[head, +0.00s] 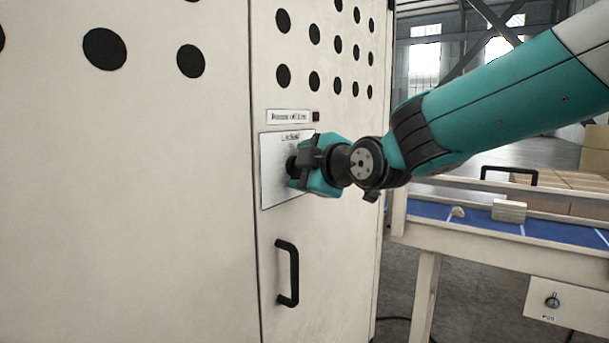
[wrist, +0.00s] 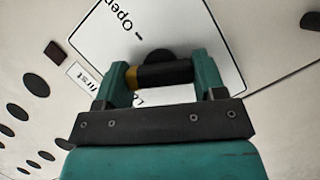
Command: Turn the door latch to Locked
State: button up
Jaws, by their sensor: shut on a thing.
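The door latch (head: 291,165) is a dark knob on a white plate (head: 273,188) on the cabinet door. In the wrist view, its black bar handle (wrist: 168,74) with a yellow tip (wrist: 131,76) lies across between my two fingers, in front of a round dark hub. The plate reads "Open" (wrist: 122,17) at upper left in the wrist view. The "Locked" label (head: 291,137) shows at the plate's top in the head view; my gripper mostly hides it in the wrist view. My gripper (head: 299,167) is shut on the latch handle.
A small sign (head: 289,117) sits above the plate, with a dark square beside it. A black door handle (head: 289,273) sticks out below. A workbench with a blue top (head: 560,228) stands to the right. The cabinet face at left is clear.

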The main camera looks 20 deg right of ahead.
jog(key=shift+n+b, duration=0.4)
jog(key=shift+b, duration=0.4)
jog(key=shift+f+n+t+b, duration=0.1)
jog(key=shift+n+t+b, duration=0.25)
jog(key=shift+b, duration=0.4)
jog(key=shift+n+t+b, duration=0.75)
jog(key=shift+n+b, duration=0.9)
jog(key=shift+b, duration=1.35)
jog(key=o, duration=1.1)
jog(key=s+d, duration=0.1)
jog(key=s+d+b, duration=0.1)
jog(key=s, duration=0.1)
jog(key=s+d+b, duration=0.1)
jog(key=s, duration=0.1)
jog(key=shift+d, duration=0.3)
